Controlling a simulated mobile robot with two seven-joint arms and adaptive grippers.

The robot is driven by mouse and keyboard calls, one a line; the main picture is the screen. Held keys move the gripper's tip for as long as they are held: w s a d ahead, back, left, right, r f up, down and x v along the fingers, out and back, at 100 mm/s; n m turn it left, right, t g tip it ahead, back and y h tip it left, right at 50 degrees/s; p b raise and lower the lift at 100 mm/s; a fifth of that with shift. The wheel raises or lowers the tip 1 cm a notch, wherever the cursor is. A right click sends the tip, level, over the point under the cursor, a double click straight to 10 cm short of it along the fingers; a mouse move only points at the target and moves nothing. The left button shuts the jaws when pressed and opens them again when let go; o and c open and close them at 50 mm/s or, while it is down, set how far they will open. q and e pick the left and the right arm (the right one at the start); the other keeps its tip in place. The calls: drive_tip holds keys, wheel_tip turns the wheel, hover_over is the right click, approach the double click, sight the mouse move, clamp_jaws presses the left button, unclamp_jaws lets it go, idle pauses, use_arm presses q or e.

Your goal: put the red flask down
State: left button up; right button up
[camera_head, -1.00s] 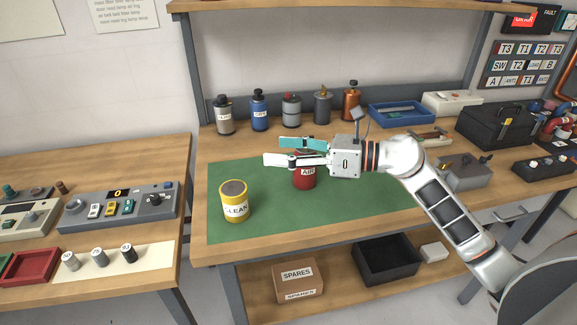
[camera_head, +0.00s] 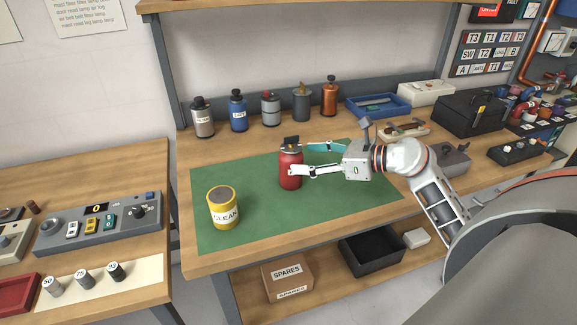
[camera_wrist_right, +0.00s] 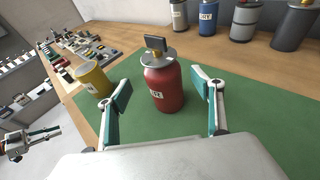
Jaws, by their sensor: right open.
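The red flask (camera_head: 290,171) stands upright on the green mat (camera_head: 240,170), its dark cap on top. In the right wrist view the spread fingers (camera_wrist_right: 163,92) lie left and right of the flask, with visible gaps on both sides.
A yellow CLEAN can (camera_head: 223,208) stands on the mat, left of the flask. Several bottles, among them a blue one (camera_head: 237,111), line the bench's back. A blue tray (camera_head: 378,114) and a black case (camera_head: 468,115) are farther right. The mat around the flask is mostly clear.

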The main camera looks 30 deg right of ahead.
sight(291, 156)
drive_tip(key=shift+p+x, duration=0.65)
drive_tip(key=shift+x, duration=2.15)
drive_tip(key=shift+w+d, duration=0.1)
drive_tip(key=shift+d, duration=0.1)
drive_tip(key=c, duration=1.5)
drive_tip(key=shift+c, duration=0.7)
drive_tip(key=shift+r, duration=0.15)
